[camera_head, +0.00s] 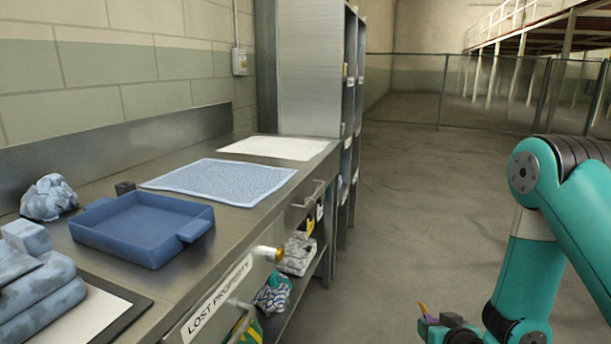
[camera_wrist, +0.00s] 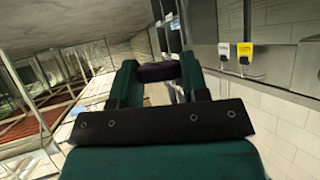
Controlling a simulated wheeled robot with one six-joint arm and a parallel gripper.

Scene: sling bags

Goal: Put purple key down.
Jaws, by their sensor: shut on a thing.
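My gripper (camera_wrist: 158,76) is shut on a dark purple thing, the purple key (camera_wrist: 158,70), held between its two green fingertips. In the head view my gripper (camera_head: 432,322) is at the bottom right, out over the floor and apart from the counter. A small purple and yellowish piece of the key (camera_head: 423,311) sticks up at its tip. The key's full shape is hidden by the fingers.
On the steel counter (camera_head: 228,222) stand an empty blue tray (camera_head: 150,232), a light blue mat (camera_head: 220,180) and a white mat (camera_head: 275,148). Folded grey-blue cloths lie at the left. A drawer reads LOST PROPERTY (camera_head: 222,295). Shelves below hold cloth bundles. The floor at right is clear.

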